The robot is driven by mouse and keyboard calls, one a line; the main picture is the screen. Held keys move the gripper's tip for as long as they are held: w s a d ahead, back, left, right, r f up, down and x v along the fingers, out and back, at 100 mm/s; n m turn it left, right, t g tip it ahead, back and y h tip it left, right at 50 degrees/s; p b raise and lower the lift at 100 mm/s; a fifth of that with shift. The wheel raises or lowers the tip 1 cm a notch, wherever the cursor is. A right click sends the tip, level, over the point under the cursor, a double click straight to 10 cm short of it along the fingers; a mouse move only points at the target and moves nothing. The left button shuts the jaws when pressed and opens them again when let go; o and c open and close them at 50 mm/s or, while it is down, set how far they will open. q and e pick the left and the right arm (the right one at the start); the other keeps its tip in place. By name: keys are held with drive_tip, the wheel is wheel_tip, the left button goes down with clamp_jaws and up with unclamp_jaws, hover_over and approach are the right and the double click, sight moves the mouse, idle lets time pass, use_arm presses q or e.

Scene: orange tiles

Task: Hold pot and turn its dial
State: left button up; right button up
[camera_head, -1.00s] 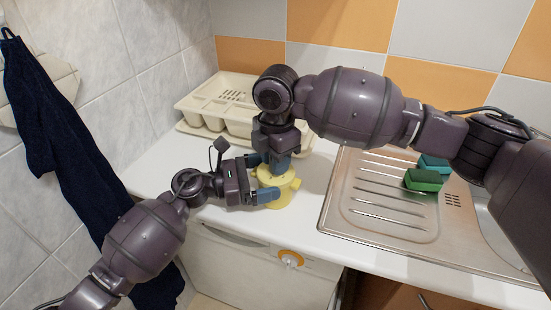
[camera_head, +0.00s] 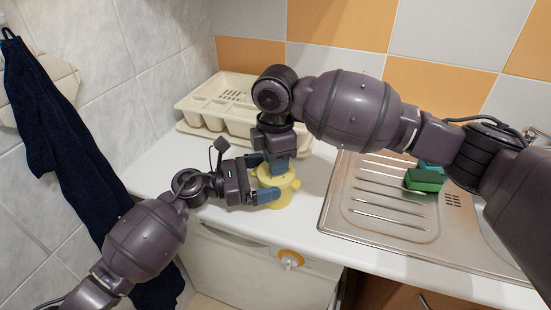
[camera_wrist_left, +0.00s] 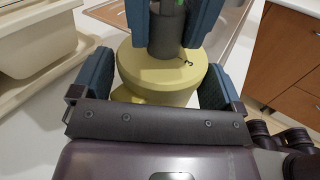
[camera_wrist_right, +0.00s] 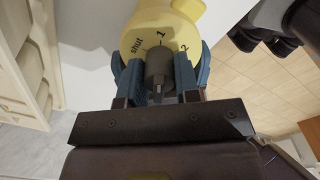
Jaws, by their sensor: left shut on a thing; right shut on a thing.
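The yellow pot (camera_head: 284,198) stands on the white counter near its front edge. In the left wrist view the pot (camera_wrist_left: 158,75) sits between the fingers of my left gripper (camera_wrist_left: 158,95), which is shut on its body. My left gripper (camera_head: 264,182) comes at it from the left. My right gripper (camera_head: 277,160) points down from above and is shut on the dark grey dial (camera_wrist_right: 158,65) on the pot's top. The fingers hide part of the dial.
A cream dish rack (camera_head: 225,105) stands behind the pot. A metal sink drainer (camera_head: 375,215) with green sponges (camera_head: 424,180) lies to the right. A dark towel (camera_head: 70,150) hangs at the left. A white appliance (camera_head: 255,265) is below the counter (camera_head: 165,165).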

use_arm(q)
drive_tip(key=shift+f, duration=0.2)
use_arm(e)
drive_tip(key=o, duration=0.9)
drive_tip(key=shift+o, duration=0.2)
wheel_tip(320, 180, up, 12)
drive_tip(key=shift+s, duration=0.2)
use_arm(q)
drive_tip(key=o, duration=0.9)
drive_tip(key=shift+o, duration=0.2)
drive_tip(key=shift+r, duration=0.1)
